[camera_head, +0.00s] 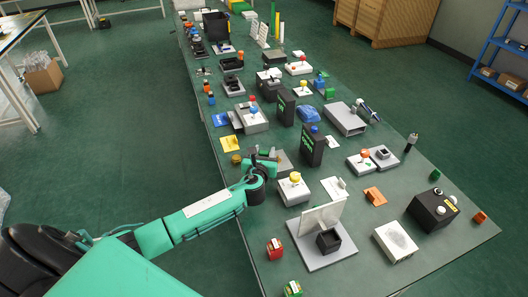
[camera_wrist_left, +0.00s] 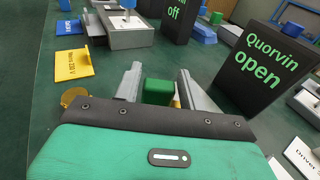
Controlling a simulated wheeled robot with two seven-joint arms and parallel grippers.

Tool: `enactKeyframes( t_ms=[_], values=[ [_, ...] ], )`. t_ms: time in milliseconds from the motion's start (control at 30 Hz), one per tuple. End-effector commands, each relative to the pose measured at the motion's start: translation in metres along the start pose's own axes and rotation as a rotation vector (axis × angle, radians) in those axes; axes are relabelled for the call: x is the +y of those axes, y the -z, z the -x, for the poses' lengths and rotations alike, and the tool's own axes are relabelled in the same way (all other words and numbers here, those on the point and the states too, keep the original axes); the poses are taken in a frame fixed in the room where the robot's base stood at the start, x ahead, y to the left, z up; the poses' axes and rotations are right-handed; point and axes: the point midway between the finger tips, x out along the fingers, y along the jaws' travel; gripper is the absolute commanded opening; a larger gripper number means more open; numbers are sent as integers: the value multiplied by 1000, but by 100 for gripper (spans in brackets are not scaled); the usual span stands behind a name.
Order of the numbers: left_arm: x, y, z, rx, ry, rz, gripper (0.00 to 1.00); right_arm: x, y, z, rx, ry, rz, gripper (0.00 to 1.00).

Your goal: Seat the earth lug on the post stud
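My left gripper (camera_head: 262,164) is low over the left side of the long table; its fingers (camera_wrist_left: 160,88) point away from my wrist. A green block (camera_wrist_left: 158,90) shows between the two grey fingers, with a small brass-coloured piece (camera_wrist_left: 176,101) beside it. It may be the earth lug, but no label shows. I cannot tell whether the fingers touch the block or stand apart from it. A round brass piece (camera_wrist_left: 72,96) lies left of the fingers; it also shows in the head view (camera_head: 236,159). I cannot pick out the post stud. My right gripper is out of view.
A black upright panel reading "Quorvin open" (camera_wrist_left: 268,62) stands right of the gripper. A yellow "Mains 230 V" plate (camera_wrist_left: 73,65) stands beyond it, left. A grey base with a white upright plate and black socket (camera_head: 322,257) is nearer. Bare table (camera_head: 390,287) shows at the near edge.

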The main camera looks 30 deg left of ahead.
Motion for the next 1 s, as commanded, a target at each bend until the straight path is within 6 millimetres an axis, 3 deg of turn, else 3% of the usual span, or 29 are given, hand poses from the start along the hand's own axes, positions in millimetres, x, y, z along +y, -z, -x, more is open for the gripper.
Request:
enactKeyframes(
  t_ms=[67,500,1000],
  values=[
    [0,-1,0,0,0,0,57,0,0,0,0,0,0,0],
    [0,-1,0,0,0,0,57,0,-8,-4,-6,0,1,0],
    [0,1,106,1,2,0,57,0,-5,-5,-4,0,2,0]
  ],
)
